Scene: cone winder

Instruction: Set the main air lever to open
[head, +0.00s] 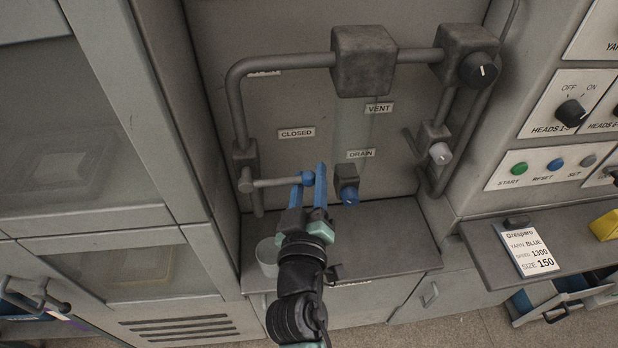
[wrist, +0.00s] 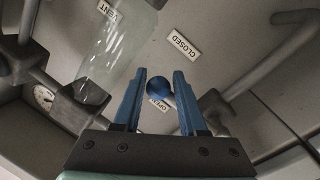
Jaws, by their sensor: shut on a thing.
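The main air lever (head: 275,183) is a grey rod on the pipe at the left of the panel. It points right, about level in the head view, and ends in a blue ball knob (head: 307,178). My gripper (head: 309,182) has its blue fingers shut on this knob; the knob also shows between the fingertips in the wrist view (wrist: 160,88). The CLOSED label (head: 297,133) is above the lever in the head view. The OPEN label (wrist: 160,105) is just behind the knob in the wrist view, partly covered; in the head view it is hidden.
A drain valve with a blue knob (head: 349,194) is close to the right of my gripper. A grey pipe (head: 237,105) frames the panel. A pale cup (head: 267,256) stands on the ledge below. A control panel (head: 560,165) with buttons is at the right.

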